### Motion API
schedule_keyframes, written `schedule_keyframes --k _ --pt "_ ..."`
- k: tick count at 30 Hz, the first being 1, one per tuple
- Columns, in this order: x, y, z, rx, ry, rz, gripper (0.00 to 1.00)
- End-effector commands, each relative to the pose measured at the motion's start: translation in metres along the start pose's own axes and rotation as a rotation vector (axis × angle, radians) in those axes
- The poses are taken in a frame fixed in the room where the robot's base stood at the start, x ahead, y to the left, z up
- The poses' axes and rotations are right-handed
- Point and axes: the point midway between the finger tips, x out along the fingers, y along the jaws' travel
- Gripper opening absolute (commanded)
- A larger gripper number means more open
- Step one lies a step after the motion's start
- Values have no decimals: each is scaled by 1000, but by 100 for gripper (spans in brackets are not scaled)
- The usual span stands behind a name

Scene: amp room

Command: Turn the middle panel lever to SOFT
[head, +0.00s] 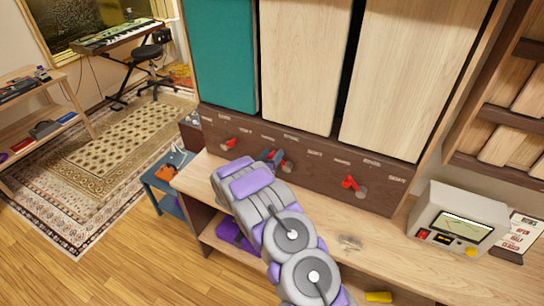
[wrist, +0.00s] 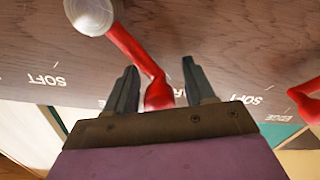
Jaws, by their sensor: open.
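The middle lever (wrist: 135,50) is a red bar on a round grey pivot (wrist: 92,12), mounted on the dark wood strip below the middle pale panel (head: 305,65). In the upside-down wrist view its free end lies between my two fingers, pointing away from the SOFT mark (wrist: 46,80). My gripper (wrist: 165,88) is open, with one finger on each side of the lever and gaps visible. In the head view my gripper (head: 272,156) covers much of this lever. A label behind the fingers is partly hidden.
Similar red levers sit at left (head: 229,142) and right (head: 350,184); the left one shows at the wrist view's right edge (wrist: 308,100). Below the strip is a wooden bench top (head: 345,240) with a grey meter box (head: 458,218) at right. The bench between is mostly clear.

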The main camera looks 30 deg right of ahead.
Motion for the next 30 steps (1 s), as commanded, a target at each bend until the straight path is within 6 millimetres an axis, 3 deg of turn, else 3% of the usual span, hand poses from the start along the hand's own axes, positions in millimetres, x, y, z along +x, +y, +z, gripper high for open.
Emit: schedule_keyframes --k 6,23,30 --pt "0 0 0 -1 -1 -1 53" --pt "0 -2 1 -2 -2 -4 0" --pt "0 -4 2 -3 -2 -6 0"
